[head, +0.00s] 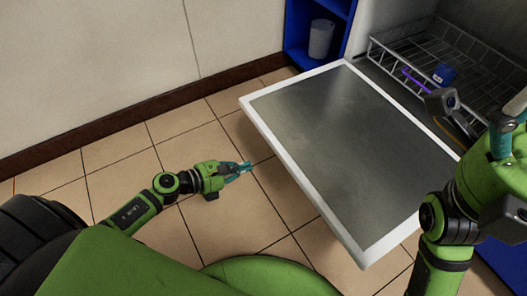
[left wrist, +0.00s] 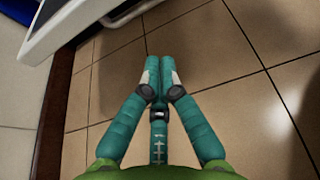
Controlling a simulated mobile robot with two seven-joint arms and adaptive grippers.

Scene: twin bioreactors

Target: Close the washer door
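The washer door (head: 345,130) is open and folded down flat, with a white rim and a grey metal inner panel. Its white corner also shows at the top left of the left wrist view (left wrist: 72,28). My left gripper (head: 246,168) is over the floor to the left of the door, apart from it. In the left wrist view its two teal fingers (left wrist: 160,62) lie together, shut and empty. My right gripper (head: 502,138) is at the right edge of the head view, near the door's right side; its fingers are partly hidden.
A wire rack (head: 400,55) with a blue item (head: 443,74) and a purple item (head: 415,80) is in the washer opening. A blue cabinet (head: 296,38) holding a grey container (head: 321,38) stands behind the door. Tiled floor (head: 205,222) left of the door is clear.

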